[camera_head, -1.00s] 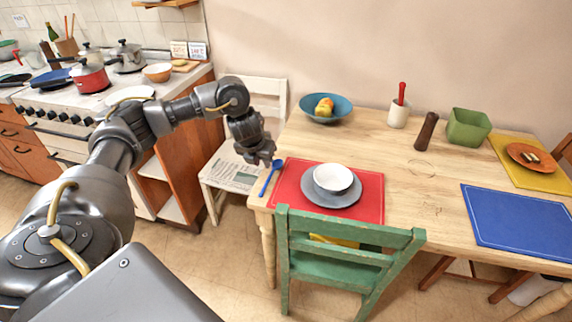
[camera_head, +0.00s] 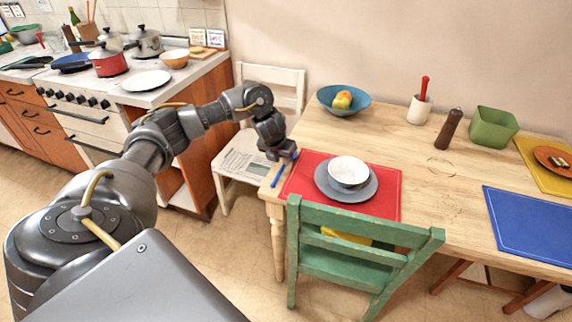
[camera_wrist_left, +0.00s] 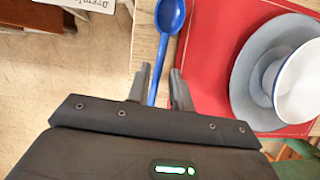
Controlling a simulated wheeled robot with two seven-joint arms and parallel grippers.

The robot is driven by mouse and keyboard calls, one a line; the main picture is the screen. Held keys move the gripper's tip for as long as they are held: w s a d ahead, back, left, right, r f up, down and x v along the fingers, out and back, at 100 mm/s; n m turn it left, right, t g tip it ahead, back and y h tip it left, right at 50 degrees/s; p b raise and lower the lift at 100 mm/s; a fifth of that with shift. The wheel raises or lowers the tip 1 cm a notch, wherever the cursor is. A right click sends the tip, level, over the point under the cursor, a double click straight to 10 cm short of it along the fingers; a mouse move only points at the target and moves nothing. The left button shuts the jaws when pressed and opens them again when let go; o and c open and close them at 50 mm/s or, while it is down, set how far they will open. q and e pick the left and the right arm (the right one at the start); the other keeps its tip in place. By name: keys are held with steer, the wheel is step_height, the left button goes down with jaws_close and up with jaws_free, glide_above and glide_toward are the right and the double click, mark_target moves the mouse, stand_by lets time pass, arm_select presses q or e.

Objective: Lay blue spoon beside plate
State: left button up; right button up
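The blue spoon (camera_head: 278,178) lies on the table along the left edge of the red placemat (camera_head: 388,196). The grey plate (camera_head: 366,191) rests on the mat with a white bowl (camera_head: 348,170) on it. My left gripper (camera_head: 287,157) is over the spoon and hides part of it in the head view. In the left wrist view the gripper (camera_wrist_left: 160,84) is open, with a finger on either side of the spoon's handle (camera_wrist_left: 158,75). The gap in height is hard to tell. The spoon's bowl (camera_wrist_left: 170,14) points away from the gripper. My right gripper is out of view.
A green chair (camera_head: 355,255) stands at the table's front, and a white chair (camera_head: 228,165) with a newspaper stands to the left. A blue bowl with fruit (camera_head: 343,101), utensil pot (camera_head: 419,110), pepper mill (camera_head: 448,130) and green container (camera_head: 492,128) stand farther back.

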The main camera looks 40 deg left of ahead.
mark_target(284, 167)
arm_select(q)
steer(key=x, duration=0.4)
steer(key=shift+s+a, duration=0.1)
steer(key=shift+a, duration=0.05)
jaws_close()
steer(key=shift+r, duration=0.1)
